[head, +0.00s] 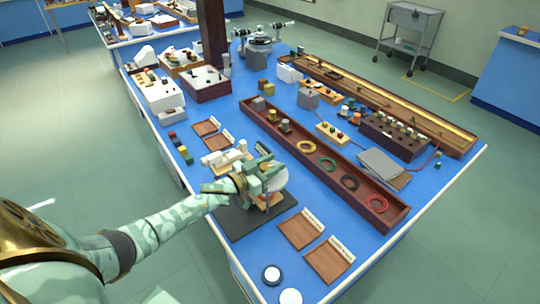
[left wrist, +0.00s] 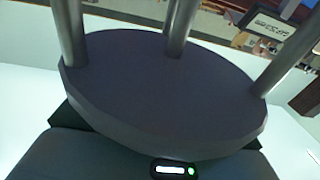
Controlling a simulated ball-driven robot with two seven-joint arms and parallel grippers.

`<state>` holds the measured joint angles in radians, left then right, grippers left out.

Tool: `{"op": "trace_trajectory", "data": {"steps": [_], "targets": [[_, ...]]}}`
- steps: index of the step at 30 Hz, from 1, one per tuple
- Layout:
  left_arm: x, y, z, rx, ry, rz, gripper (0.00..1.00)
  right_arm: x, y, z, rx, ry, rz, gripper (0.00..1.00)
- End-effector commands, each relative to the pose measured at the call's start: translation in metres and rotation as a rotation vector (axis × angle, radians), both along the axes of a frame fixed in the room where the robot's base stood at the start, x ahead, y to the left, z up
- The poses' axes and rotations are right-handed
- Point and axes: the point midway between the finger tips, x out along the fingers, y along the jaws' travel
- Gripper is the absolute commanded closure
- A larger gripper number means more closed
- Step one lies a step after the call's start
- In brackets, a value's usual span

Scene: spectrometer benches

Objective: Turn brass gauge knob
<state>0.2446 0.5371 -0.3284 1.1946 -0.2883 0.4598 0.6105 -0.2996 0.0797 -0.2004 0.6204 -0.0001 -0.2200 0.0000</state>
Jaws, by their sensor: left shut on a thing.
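My left gripper (head: 264,172) reaches in from the left over a small apparatus on a dark base mat (head: 232,222) near the front of the blue bench. It is shut at the apparatus, on what seems to be the brass gauge knob, which the fingers hide. A pale round disc (head: 276,181) shows just right of the fingers. In the left wrist view a dark grey round plate (left wrist: 165,95) with three metal posts fills the middle. The fingertips and the knob cannot be made out there. My right gripper is in neither view.
A long wooden tray (head: 325,165) with coloured rings and small blocks runs along the right of the apparatus. Two wooden plates (head: 301,229) lie in front, and two round pieces (head: 272,275) sit at the near corner. Small coloured blocks (head: 181,148) lie along the left edge.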

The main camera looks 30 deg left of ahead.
Motion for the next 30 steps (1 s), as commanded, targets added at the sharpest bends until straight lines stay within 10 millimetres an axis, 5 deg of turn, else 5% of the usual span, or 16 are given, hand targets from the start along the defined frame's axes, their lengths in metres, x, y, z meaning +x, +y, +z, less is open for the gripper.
{"op": "trace_trajectory", "data": {"steps": [9,30], "targets": [[0.001,0.004,0.001,-0.009,0.0,0.284,0.87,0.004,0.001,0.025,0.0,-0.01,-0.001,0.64],[0.001,0.011,0.0,0.0,-0.003,0.557,0.87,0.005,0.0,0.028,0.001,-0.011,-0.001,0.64]]}}
